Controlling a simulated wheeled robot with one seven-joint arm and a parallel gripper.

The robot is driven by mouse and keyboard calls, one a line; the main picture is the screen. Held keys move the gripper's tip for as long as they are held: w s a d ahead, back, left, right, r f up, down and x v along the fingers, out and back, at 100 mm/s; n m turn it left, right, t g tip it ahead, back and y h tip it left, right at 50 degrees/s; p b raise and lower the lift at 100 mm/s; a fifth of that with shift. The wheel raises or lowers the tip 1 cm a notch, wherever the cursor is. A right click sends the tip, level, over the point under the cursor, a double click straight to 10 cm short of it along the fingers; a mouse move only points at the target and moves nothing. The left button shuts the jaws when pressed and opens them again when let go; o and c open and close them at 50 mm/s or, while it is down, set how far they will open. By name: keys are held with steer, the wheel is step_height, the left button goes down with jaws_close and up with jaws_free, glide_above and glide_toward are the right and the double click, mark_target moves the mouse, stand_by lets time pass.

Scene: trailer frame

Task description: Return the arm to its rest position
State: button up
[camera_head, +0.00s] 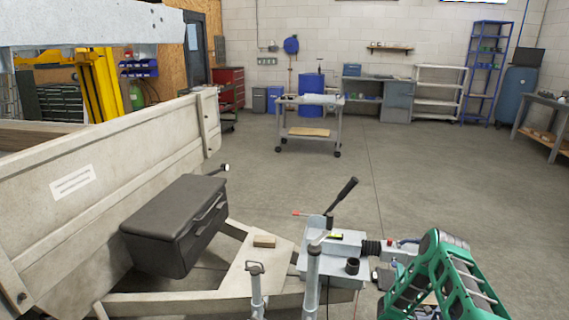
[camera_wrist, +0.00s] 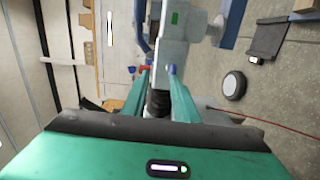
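My green arm (camera_head: 440,275) is folded low at the lower right of the head view, close beside the trailer's coupling. My gripper (camera_wrist: 159,72) shows in the wrist view as two green fingers, with a red tip and a blue tip, standing apart. The grey hitch head (camera_wrist: 172,45) and the black rubber bellows (camera_wrist: 157,102) show beyond and between the fingers. I see nothing clearly held. In the head view the gripper is mostly hidden by the arm, and I cannot tell whether it touches the coupling.
A wheeled cart (camera_head: 338,125) stands further back. The concrete floor (camera_head: 450,170) to the right is clear.

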steer(key=w+d+r+m+g+h, duration=0.15)
steer(key=d+r+m, duration=0.3)
steer(key=r, duration=0.45)
steer(key=w+d+r+m+g+h, duration=0.1)
steer(key=d+r+m+g+h, duration=0.2)
steer(key=d+r, duration=0.45)
steer(key=s+d+r+m+g, duration=0.25)
steer(key=s+r+m, duration=0.2)
steer(key=r, duration=0.65)
steer(key=s+a+r+m+g+y, duration=0.1)
steer(key=s+a+r+m+g, duration=0.15)
steer(key=s+r, duration=0.45)
steer(key=s+a+r+m+g+y, duration=0.2)
steer(key=s+a, duration=0.1)
steer(key=s, duration=0.7)
steer(key=s+a+r+m+g+y, duration=0.1)
steer(key=s+a+r+m+g, duration=0.15)
steer(key=s+r, duration=0.45)
steer(key=s+a+g+y, duration=0.1)
steer(key=s+a+y, duration=0.2)
steer(key=s+a, duration=0.6)
steer(key=s+a+m+g+y, duration=0.1)
steer(key=s+a+y, duration=0.2)
steer(key=s+a, duration=0.7)
steer(key=s, duration=0.7)
steer(key=shift+s+r+g, duration=0.15)
steer(key=shift+r+g, duration=0.2)
steer(key=shift+g, duration=0.05)
steer(key=shift+y, duration=0.25)
